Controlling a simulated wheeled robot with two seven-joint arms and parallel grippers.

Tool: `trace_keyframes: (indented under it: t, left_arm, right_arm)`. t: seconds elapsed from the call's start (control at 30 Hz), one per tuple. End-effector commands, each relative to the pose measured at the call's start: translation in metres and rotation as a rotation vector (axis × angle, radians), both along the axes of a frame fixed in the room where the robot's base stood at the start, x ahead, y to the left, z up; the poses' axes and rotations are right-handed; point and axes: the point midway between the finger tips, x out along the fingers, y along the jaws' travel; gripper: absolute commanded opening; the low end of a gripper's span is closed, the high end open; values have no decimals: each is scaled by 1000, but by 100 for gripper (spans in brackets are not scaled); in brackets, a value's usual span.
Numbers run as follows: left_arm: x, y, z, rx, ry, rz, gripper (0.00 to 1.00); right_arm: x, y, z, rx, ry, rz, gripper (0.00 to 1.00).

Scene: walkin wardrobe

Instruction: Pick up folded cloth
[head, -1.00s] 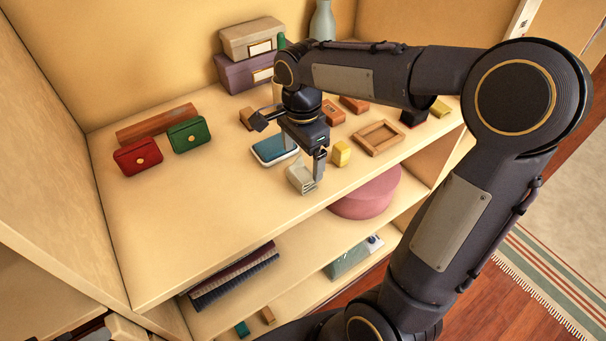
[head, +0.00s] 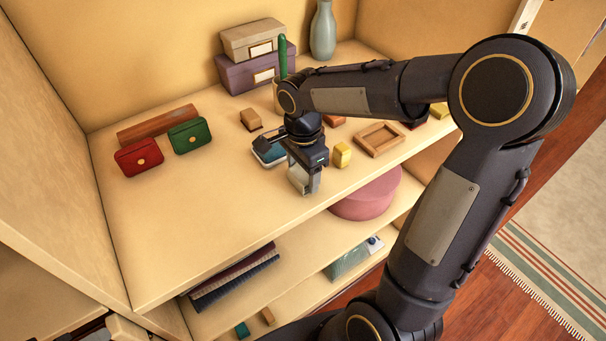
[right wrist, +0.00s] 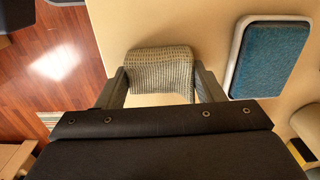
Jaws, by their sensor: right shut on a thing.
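The folded cloth (head: 299,180) is a small grey-beige woven bundle near the front edge of the upper shelf. In the right wrist view the cloth (right wrist: 160,66) lies between the two fingers, with its ribbed weave facing the camera. My right gripper (head: 304,184) points down over it and is shut on it, one finger on each side; it also shows in the right wrist view (right wrist: 160,82). I cannot tell whether the cloth is clear of the shelf. My left gripper is not in view.
A blue-topped white block (right wrist: 272,58) lies close beside the cloth, and a yellow block (head: 342,155) stands to its right. A wooden tray (head: 360,146), red purse (head: 138,158) and green purse (head: 188,136) share the shelf (head: 190,220). The shelf's left front is clear.

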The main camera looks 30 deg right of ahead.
Motion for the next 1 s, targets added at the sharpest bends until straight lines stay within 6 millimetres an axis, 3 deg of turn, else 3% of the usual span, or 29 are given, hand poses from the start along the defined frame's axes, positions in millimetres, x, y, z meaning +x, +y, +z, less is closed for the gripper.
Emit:
trace_keyframes:
  t: [0.33,0.53,0.8,1.0]
  left_arm:
    - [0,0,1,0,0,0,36]
    - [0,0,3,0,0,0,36]
    - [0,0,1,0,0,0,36]
    - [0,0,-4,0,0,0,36]
  right_arm:
    - [0,0,7,-1,-2,0,36]
    - [1,0,34,1,-5,-1,36]
    - [-52,-4,95,1,-10,0,36]
    - [-101,-8,113,1,-6,-2,36]
